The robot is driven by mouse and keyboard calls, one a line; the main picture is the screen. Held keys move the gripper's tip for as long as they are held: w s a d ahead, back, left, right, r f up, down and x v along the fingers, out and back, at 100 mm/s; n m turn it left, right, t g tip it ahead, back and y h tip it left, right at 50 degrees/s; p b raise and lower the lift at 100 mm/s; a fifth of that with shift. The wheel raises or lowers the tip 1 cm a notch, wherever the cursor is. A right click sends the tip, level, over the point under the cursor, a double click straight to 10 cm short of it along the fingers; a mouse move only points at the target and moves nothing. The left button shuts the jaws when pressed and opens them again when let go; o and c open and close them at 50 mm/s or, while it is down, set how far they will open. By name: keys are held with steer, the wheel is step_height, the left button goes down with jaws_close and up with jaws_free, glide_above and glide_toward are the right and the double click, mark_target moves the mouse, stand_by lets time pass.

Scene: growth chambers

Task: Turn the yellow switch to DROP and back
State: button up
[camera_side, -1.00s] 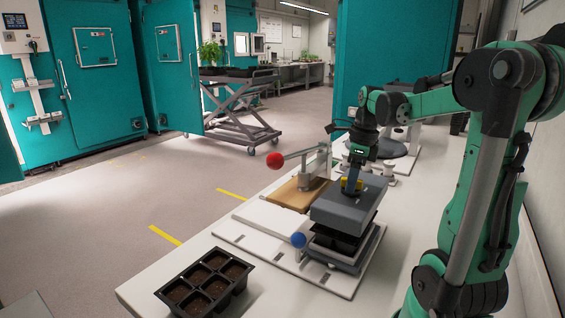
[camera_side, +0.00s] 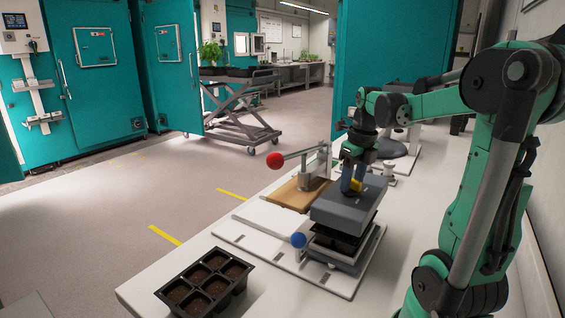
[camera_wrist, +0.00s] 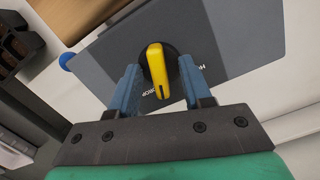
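The yellow switch (camera_wrist: 156,66) is a bar-shaped knob on a round black base, on top of a grey box (camera_wrist: 100,62). In the wrist view its bar runs nearly up and down, with a dark mark at the lower end beside a partly hidden white label ending in "ROP". Another white label, starting with "H", is to its right. My gripper (camera_wrist: 158,68) has its blue fingers on either side of the switch, with visible gaps. In the side view my gripper (camera_side: 351,187) is low over the grey box, and the yellow switch (camera_side: 356,184) shows beside a finger.
A black tray (camera_side: 330,240) sits under the grey box. A blue ball knob (camera_side: 298,240) is at the box's left, and a lever with a red ball (camera_side: 274,160) stands behind. A soil-filled seedling tray (camera_side: 245,272) is at the table's front left.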

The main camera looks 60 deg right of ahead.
steer(key=shift+o, duration=0.3)
steer(key=shift+r, duration=3.6)
